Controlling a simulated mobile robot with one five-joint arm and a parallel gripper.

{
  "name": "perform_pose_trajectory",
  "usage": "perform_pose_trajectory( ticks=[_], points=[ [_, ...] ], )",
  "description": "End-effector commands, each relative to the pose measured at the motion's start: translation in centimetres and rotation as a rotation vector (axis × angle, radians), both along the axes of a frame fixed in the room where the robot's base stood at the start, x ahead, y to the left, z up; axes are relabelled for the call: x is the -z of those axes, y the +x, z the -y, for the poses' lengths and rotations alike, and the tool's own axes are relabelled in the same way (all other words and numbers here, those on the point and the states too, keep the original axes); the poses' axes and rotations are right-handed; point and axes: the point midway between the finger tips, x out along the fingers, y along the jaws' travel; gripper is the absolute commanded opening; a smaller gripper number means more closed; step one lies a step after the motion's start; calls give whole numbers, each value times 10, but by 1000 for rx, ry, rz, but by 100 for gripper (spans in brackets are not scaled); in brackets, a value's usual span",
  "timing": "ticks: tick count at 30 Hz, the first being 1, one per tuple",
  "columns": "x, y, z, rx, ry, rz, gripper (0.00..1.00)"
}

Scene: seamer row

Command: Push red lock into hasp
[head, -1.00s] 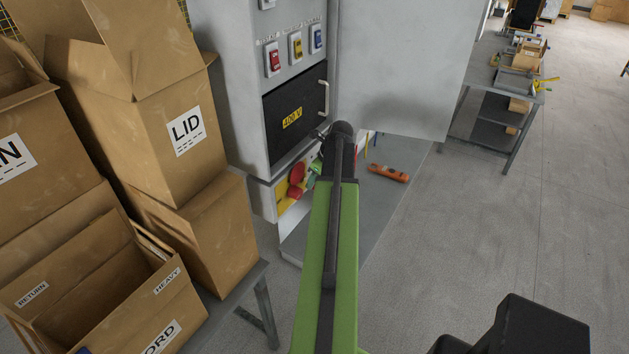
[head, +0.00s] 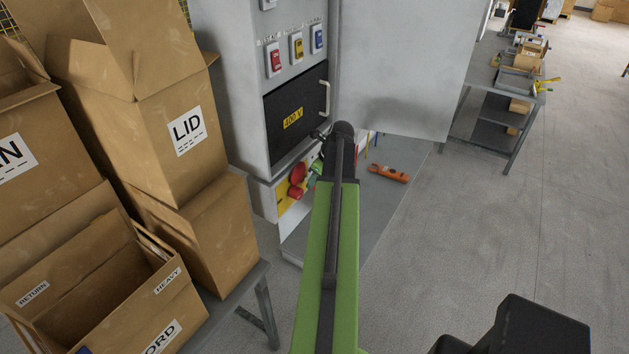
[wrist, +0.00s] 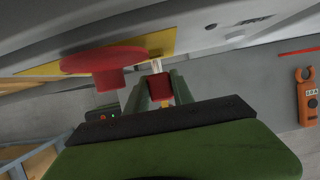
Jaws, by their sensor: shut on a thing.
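The red lock (wrist: 160,87) is held between the two green fingers of my gripper (wrist: 160,92) in the wrist view. Its pale shackle (wrist: 157,66) points up in the picture, toward the yellow plate (wrist: 150,44) on the grey cabinet. I cannot tell whether the shackle touches the hasp or is in it; the hasp is not clear. A red rotary handle (wrist: 104,58) stands out from the plate, left of the lock. In the head view, the handle (head: 297,174) and the green fingers (head: 316,168) show beside my arm, which hides much of the rest.
An orange clamp meter (head: 387,173) lies on the grey surface right of my gripper. The open cabinet door (head: 405,65) hangs above. Cardboard boxes (head: 150,130) crowd the left. A workbench (head: 500,100) stands at the back right; the floor between is clear.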

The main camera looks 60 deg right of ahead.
Motion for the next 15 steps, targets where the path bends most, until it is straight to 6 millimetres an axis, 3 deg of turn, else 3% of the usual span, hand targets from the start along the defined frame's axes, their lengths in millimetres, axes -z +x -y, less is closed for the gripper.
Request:
perform_pose_trajectory(
  ticks=[15],
  points=[
    [0,4,0,0,0,0,0]
  ],
)
